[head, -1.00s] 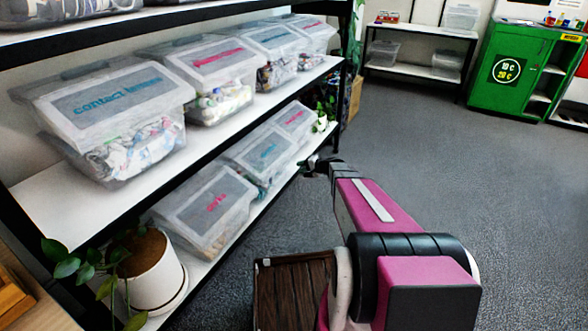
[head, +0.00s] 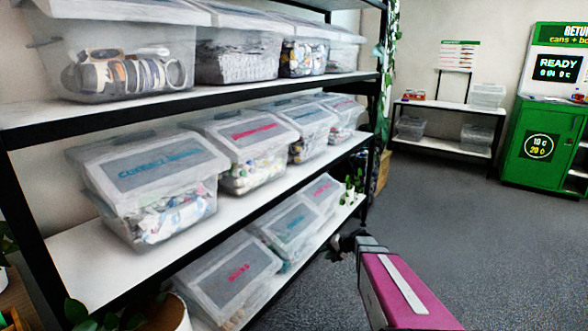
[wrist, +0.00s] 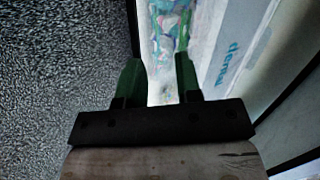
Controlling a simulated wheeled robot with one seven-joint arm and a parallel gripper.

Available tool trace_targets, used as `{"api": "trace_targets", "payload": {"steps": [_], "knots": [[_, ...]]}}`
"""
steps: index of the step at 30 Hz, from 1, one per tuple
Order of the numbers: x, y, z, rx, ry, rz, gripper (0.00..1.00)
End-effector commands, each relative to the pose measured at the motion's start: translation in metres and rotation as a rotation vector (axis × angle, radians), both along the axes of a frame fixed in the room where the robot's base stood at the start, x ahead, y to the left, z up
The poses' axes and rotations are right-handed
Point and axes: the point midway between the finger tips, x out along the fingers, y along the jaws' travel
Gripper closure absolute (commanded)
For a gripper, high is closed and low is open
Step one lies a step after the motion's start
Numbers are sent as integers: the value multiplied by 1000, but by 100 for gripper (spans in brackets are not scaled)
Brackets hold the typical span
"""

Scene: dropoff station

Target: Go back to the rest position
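My gripper (wrist: 158,75) shows in the wrist view with its two green fingers apart and nothing between them. Beyond the fingers are a shelf edge and a clear bin (wrist: 225,60) with a blue label; I cannot tell the distance to them. In the head view my magenta arm reaches forward from the bottom right. Its dark gripper (head: 340,246) is small there, beside the lower front of the shelf, above the grey floor; whether it touches the shelf is unclear.
A black-framed shelf (head: 85,262) with several clear lidded bins, such as the contact lenses bin (head: 150,180), fills the left. A potted plant (head: 165,315) is at the bottom. A green return machine (head: 545,145) and low shelf (head: 447,107) stand behind. Grey floor (head: 460,220) is free.

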Motion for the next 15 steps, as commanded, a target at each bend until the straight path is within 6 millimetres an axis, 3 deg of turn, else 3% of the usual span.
{"api": "trace_targets", "payload": {"steps": [1,9,15], "knots": [[-29,7,8,-63,19,44,68],[-140,5,33,-483,138,246,68],[-192,-14,53,-740,193,321,68]]}}
